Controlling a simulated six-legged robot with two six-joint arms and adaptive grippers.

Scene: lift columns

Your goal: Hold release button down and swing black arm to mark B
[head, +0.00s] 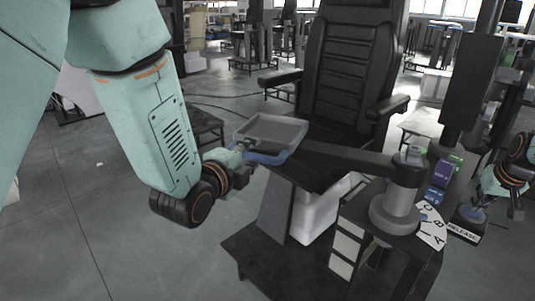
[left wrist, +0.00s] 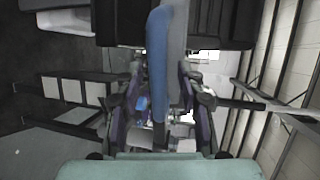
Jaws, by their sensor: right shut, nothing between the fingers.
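The black arm (head: 345,157) reaches left from a grey post (head: 396,205) to a grey tray (head: 270,131) with a blue handle (head: 268,158). My left gripper (head: 246,150) is at the handle; in the left wrist view the blue bar (left wrist: 158,60) stands between its fingers, which look closed on it. A white fan-shaped plate (head: 432,226) with letters A, B and C lies right of the post. The release box (head: 463,231), labelled RELEASE, is further right. My right gripper (head: 482,205) is shut and empty, pointing down at the box's top; the button is hidden or too small to make out.
A black padded chair (head: 350,65) stands behind the black arm. Purple, green and blue blocks (head: 441,178) sit behind the lettered plate. A dark upright column (head: 470,85) rises near the right arm. Open floor (head: 130,235) lies at left.

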